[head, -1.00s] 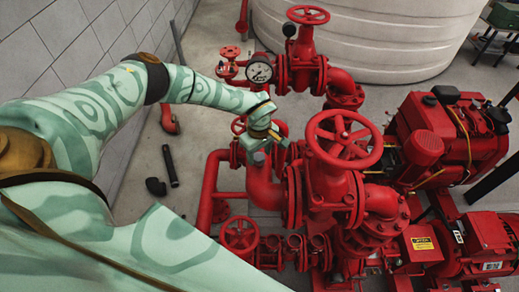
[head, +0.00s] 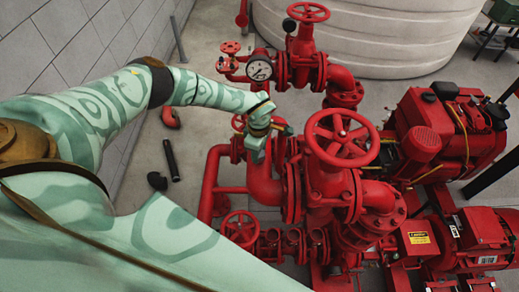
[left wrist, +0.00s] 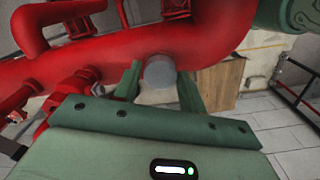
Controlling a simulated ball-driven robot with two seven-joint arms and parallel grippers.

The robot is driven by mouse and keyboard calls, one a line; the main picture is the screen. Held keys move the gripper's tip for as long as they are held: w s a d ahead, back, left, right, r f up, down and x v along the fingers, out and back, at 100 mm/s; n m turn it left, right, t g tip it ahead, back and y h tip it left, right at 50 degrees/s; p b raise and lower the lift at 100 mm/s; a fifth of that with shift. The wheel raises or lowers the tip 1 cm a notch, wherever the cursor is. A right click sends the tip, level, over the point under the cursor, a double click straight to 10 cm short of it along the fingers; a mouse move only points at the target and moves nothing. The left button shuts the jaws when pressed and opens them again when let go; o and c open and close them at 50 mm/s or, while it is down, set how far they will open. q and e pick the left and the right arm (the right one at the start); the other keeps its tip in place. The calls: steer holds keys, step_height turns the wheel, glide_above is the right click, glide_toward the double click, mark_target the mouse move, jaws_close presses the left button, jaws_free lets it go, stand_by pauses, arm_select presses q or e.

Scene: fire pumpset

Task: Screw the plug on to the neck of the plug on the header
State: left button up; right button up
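The red header pipe (left wrist: 75,55) runs across the left wrist view. A round grey plug (left wrist: 159,72) shows end-on against it, between my two green fingers. My left gripper (left wrist: 160,79) has one finger on each side of the plug, and both seem to touch it. The neck is hidden behind the plug, so I cannot tell how far the plug sits on it. In the head view, my left gripper (head: 257,150) points down beside the red vertical pipe, left of the big valve wheel; the plug is hidden there. My right gripper is in neither view.
A large red handwheel (head: 342,138) stands close to the right of my left gripper. A pressure gauge (head: 259,69) is above it, and a smaller handwheel (head: 239,229) is below. A loose black pipe piece (head: 171,160) lies on the floor to the left.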

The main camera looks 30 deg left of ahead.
arm_select(q)
steer(key=c, duration=0.7)
steer(key=shift+o, duration=0.2)
steer(key=m+b, duration=0.1)
steer(key=m, duration=0.2)
steer(key=shift+f+m, duration=0.1)
steer(key=shift+m, duration=0.7)
steer(key=shift+m+b, duration=0.55)
steer(key=shift+m, duration=1.75)
